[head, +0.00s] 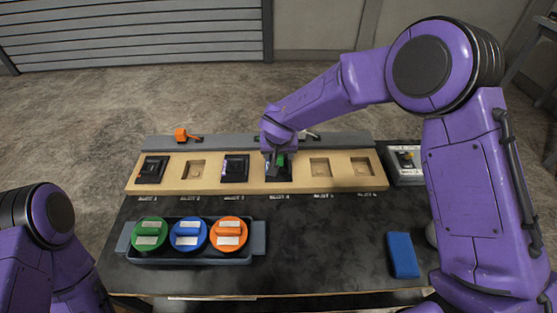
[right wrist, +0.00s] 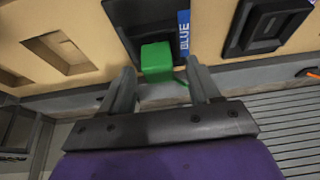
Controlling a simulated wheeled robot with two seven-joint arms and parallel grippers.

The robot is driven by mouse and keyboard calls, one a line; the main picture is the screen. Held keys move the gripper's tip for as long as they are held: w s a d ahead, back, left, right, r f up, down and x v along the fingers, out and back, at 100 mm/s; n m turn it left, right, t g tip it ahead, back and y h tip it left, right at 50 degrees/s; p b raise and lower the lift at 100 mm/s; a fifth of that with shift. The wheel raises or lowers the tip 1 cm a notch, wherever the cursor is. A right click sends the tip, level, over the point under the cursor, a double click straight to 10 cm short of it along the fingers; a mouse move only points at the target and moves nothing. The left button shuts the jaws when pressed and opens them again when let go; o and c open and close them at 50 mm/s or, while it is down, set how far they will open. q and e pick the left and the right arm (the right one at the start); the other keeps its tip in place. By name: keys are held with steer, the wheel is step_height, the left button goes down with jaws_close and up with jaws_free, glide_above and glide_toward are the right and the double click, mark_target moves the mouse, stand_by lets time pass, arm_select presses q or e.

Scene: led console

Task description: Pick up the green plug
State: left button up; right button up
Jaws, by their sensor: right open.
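The green plug (right wrist: 157,60) is a small bright green block with a thin green lead, seen at a black module with a blue label reading "BLUE". My right gripper (right wrist: 160,72) is open, with one finger on each side of the plug; I cannot tell whether they touch it. In the head view the plug (head: 281,160) shows partly beside the right gripper (head: 274,163), whose fingers point down at the module. Whether the plug is seated in the module is hidden. My left gripper is out of view.
A wooden board (head: 213,184) carries several black modules and empty square recesses. An orange plug (head: 182,134) lies on the grey rail behind. A grey tray (head: 190,258) holds green, blue and orange round pieces. A blue block (head: 402,255) lies front right. The black table middle is clear.

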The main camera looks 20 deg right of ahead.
steer(key=c, duration=1.1)
steer(key=shift+c, duration=0.2)
